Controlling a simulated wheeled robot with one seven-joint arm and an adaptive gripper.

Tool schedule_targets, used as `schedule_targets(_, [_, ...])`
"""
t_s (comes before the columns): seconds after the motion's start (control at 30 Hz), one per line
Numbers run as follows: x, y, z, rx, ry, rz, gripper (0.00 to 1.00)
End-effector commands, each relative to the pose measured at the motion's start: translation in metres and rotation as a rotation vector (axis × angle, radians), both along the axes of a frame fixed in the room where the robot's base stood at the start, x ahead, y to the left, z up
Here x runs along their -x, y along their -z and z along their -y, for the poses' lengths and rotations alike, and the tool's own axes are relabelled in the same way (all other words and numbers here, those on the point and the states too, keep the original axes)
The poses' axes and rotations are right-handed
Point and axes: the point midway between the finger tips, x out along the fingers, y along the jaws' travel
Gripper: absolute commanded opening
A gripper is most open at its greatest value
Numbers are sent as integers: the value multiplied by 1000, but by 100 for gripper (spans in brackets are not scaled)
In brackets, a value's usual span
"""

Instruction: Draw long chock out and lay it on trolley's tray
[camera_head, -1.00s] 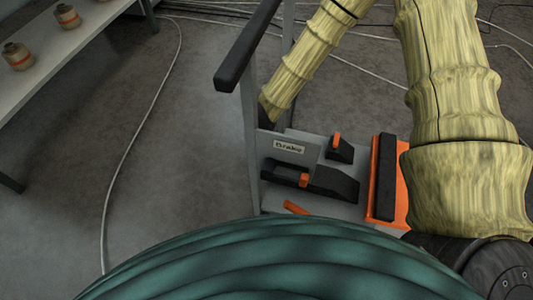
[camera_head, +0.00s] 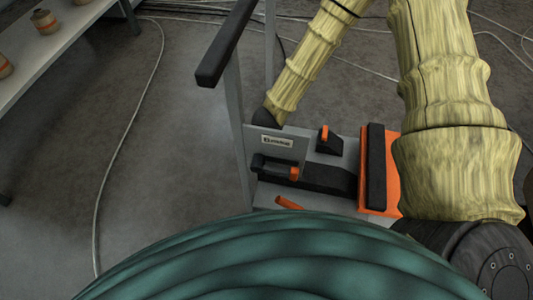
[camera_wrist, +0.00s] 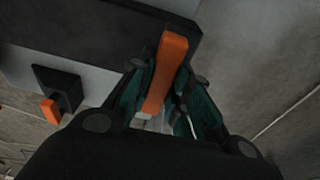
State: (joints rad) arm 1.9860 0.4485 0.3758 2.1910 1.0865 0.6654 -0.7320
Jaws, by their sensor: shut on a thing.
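The long chock, a dark wedge (camera_head: 328,180) with an orange handle (camera_head: 294,173), is low on the grey trolley in the head view. In the wrist view its dark body (camera_wrist: 100,28) runs across the top, and its orange handle stands between the fingers of my gripper (camera_wrist: 163,85). The gripper is shut on that handle. The trolley's tray (camera_head: 348,150) is a grey surface beside the panel. I cannot tell whether the chock touches it.
A small dark chock (camera_head: 329,146) with an orange handle stands on the trolley; it also shows in the wrist view (camera_wrist: 58,88). An orange block with a black bar (camera_head: 376,165) is to the right. A black-topped handle post (camera_head: 228,42) rises at the left. A cable lies on the floor.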

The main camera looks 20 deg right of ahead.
Motion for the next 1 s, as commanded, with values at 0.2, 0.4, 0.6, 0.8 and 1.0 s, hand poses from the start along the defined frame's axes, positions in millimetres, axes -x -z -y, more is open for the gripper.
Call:
schedule_targets(0.2, [2,0,3,0,0,0,0])
schedule_targets(0.4, [2,0,3,0,0,0,21])
schedule_targets(0.6, [2,0,2,0,0,0,44])
schedule_targets(0.8, [2,1,3,0,0,0,44])
schedule_targets(1.0, [2,-6,2,0,0,0,44])
